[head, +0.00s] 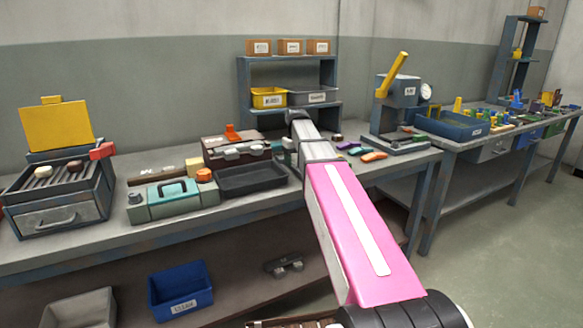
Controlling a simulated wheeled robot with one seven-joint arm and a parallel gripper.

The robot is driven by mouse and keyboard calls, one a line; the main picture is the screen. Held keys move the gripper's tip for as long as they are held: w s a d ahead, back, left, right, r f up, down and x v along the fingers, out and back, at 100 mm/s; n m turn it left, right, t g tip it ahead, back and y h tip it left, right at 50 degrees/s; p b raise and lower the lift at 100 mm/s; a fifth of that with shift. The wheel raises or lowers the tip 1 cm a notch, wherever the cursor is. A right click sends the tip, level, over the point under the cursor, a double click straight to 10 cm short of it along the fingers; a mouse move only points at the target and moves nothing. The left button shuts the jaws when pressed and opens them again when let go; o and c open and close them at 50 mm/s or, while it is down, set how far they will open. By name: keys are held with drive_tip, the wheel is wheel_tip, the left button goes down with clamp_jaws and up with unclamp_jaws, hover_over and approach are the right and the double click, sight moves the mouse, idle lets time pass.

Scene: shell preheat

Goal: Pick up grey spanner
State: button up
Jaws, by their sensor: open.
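I cannot pick out a grey spanner for certain in the head view. My pink and white arm reaches over the workbench (90,238) and hides part of its middle. My gripper (290,152) is small and partly hidden by my arm, over the bench beside the black tray (252,181). It is open, and I see nothing held in it. Small orange, purple and green tools (373,156) lie on the bench to the right of my arm.
A teal and grey case (172,203) and a grill-like unit (60,189) stand on the left. A brown toolbox (233,152) is behind the black tray. A shelf rack (241,78) and a yellow-handled press (398,92) stand at the back. A blue bin (180,289) is below.

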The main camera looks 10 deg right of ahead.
sight(296, 166)
drive_tip(key=shift+s+f, duration=0.1)
drive_tip(key=shift+f, duration=1.4)
clamp_jaws()
drive_tip(key=shift+r, duration=0.1)
wheel_tip(296, 166, up, 10)
